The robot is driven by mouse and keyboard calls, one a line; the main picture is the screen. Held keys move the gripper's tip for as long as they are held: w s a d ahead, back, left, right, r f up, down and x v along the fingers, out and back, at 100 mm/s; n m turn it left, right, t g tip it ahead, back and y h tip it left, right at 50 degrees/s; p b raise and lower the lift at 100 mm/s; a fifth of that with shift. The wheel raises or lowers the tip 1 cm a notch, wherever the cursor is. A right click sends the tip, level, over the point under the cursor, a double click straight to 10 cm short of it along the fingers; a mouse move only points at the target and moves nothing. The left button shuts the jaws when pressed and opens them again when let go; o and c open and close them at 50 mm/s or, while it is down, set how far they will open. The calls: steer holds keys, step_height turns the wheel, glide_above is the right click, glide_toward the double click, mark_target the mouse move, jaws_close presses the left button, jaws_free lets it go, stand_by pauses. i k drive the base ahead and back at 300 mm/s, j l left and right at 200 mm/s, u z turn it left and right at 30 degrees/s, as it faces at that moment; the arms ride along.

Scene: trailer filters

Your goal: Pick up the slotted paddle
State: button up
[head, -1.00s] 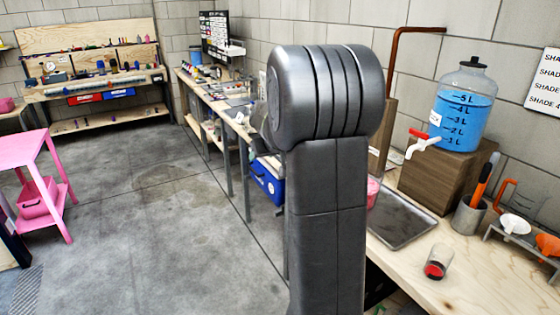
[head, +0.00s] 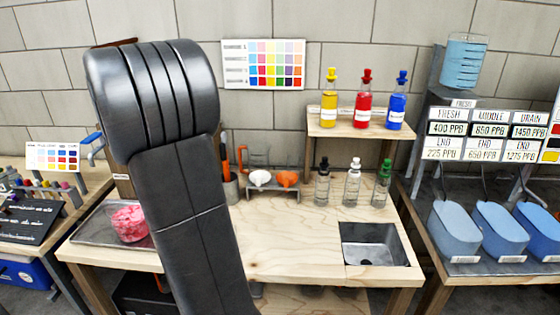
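I cannot make out a slotted paddle for certain in the head view. Upright tools with an orange and a dark handle (head: 226,158) stand in a grey cup (head: 230,188) on the wooden bench (head: 285,250), just right of my arm. Their lower ends are hidden in the cup, so I cannot tell whether one is the paddle. My dark arm link covers part of the bench's left side. My gripper is not in view.
A rack (head: 273,185) with white and orange funnels stands beside the cup. Dropper bottles (head: 352,184) stand behind the sink. The bench's front middle is clear.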

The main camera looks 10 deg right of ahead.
mark_target(223, 135)
steer(key=j+z, duration=0.1)
steer(key=z, duration=0.3)
steer(key=i+j+z, duration=0.1)
steer(key=z, duration=0.3)
steer(key=j+z, duration=0.2)
steer(key=z, duration=0.2)
steer(key=j+z, duration=0.2)
steer(key=z, duration=0.25)
steer(key=j, duration=0.75)
steer(key=k+j, duration=0.1)
steer(key=j, duration=0.65)
